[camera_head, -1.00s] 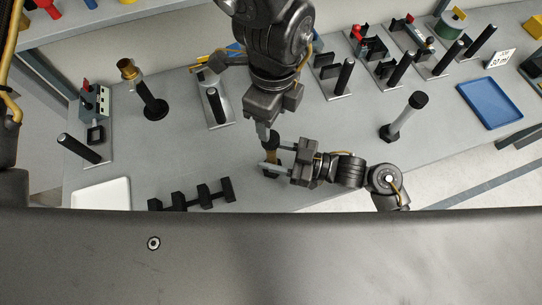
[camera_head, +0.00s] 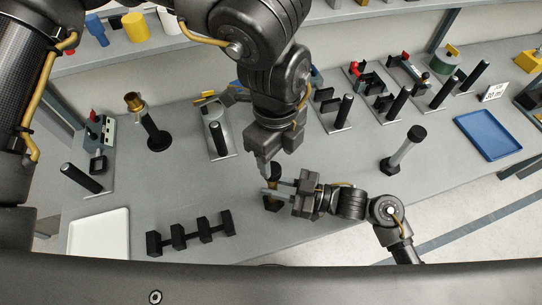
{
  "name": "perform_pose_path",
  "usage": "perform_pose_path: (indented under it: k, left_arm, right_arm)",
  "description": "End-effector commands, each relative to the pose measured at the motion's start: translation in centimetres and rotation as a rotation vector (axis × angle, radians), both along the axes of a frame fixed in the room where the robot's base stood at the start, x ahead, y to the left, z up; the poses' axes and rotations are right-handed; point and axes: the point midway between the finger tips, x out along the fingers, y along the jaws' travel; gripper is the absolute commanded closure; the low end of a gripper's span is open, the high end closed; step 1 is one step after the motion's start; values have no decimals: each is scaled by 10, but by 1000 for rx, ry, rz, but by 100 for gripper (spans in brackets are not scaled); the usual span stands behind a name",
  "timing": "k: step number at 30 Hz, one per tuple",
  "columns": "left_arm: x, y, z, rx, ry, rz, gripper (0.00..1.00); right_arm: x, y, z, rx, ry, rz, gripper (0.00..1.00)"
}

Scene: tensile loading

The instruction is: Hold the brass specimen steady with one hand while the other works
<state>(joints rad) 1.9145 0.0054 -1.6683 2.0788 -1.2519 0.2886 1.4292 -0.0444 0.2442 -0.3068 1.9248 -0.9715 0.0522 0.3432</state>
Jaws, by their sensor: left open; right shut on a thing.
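The brass specimen (camera_head: 275,180) is small and mostly hidden between my two grippers, above a dark base (camera_head: 272,204) on the bench. My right gripper (camera_head: 276,190) comes in from the right and is shut on the specimen, its fingers lying level across it. My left gripper (camera_head: 264,170) points down from above, open, with its fingertips close to the specimen's upper end. I cannot tell whether they touch it.
A black rack (camera_head: 190,235) and a white tray (camera_head: 99,236) lie at the front left. A brass-topped black post (camera_head: 155,138) stands at the back left. A black-capped grey cylinder (camera_head: 404,150) and a blue tray (camera_head: 488,135) are at the right. Several black-post fixtures line the back.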

Motion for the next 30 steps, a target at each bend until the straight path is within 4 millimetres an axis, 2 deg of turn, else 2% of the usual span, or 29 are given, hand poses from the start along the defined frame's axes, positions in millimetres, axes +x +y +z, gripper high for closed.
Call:
perform_pose_path:
  k: [30]
  left_arm:
    - [7,8,7,-155,-106,-2514,45]
  right_arm:
    - [0,0,2,3,-3,0,100]
